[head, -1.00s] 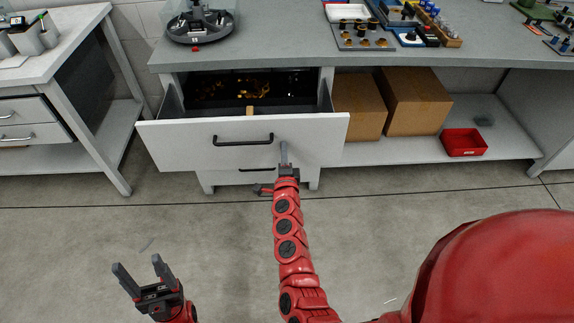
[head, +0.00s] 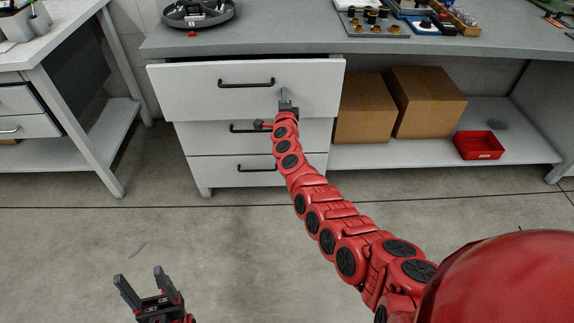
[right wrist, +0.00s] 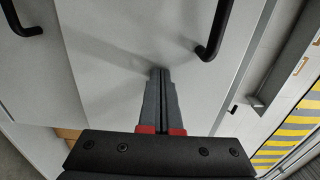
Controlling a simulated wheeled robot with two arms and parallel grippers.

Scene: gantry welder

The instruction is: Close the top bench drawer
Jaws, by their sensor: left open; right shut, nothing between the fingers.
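The top bench drawer (head: 205,100) has a white front with a black bar handle (head: 246,83). My left gripper (head: 144,281) is open and empty, low over the floor.
Two lower drawers (head: 215,172) sit below. Cardboard boxes (head: 365,110) and a red bin (head: 478,145) stand on the shelf to the right. The bench top (head: 290,35) holds a round tray (head: 198,14) and tool trays. Open floor lies in front.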

